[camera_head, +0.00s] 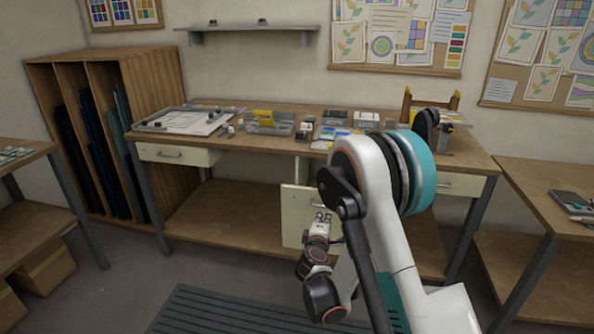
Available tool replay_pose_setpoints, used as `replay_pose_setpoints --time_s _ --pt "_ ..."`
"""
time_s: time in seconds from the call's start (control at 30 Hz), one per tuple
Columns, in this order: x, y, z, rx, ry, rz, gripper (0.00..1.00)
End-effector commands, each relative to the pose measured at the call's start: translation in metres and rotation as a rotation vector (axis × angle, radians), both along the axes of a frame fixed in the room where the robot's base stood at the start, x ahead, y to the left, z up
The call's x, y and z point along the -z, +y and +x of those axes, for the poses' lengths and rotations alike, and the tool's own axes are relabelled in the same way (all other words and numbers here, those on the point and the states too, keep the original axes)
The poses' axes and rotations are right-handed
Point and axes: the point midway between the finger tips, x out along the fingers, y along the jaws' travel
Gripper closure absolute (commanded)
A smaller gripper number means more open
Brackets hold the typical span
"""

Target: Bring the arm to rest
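My arm (385,190) rises from the lower right, bends at a large white and teal joint, and folds down toward the front of the workbench. My gripper (322,216) is small in the view. It is in front of or beside a cream panel (295,205) below the bench top; I cannot tell whether they touch. Its fingers are too small to show whether they are open or shut, and I see no object in them. Part of the forearm is hidden behind the upper arm.
The workbench (250,141) holds paper sheets (188,121), a grey bin (270,123) and small boxes. A left drawer (178,155) has a handle. Side tables stand at left (22,150) and right (545,195). A grey mat (215,312) lies on the floor. A slotted rack (155,85) stands back left.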

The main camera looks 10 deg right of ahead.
Motion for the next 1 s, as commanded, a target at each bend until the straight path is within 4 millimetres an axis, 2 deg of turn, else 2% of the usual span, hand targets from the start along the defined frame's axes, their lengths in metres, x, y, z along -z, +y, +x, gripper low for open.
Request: replay_pose_setpoints --time_s 0.13,0.23,0.47,0.7,1.0 --pt "-0.023 -0.009 -0.006 0.029 0.012 0.062 0.83" --pt "-0.047 -0.019 -0.015 0.064 0.027 0.136 0.83" --pt "-0.099 -0.041 -0.049 0.151 0.068 0.328 0.83" --pt "-0.141 -0.057 -0.100 0.241 0.111 0.524 0.83" --pt "-0.175 -0.068 -0.180 0.351 0.170 0.766 0.83"
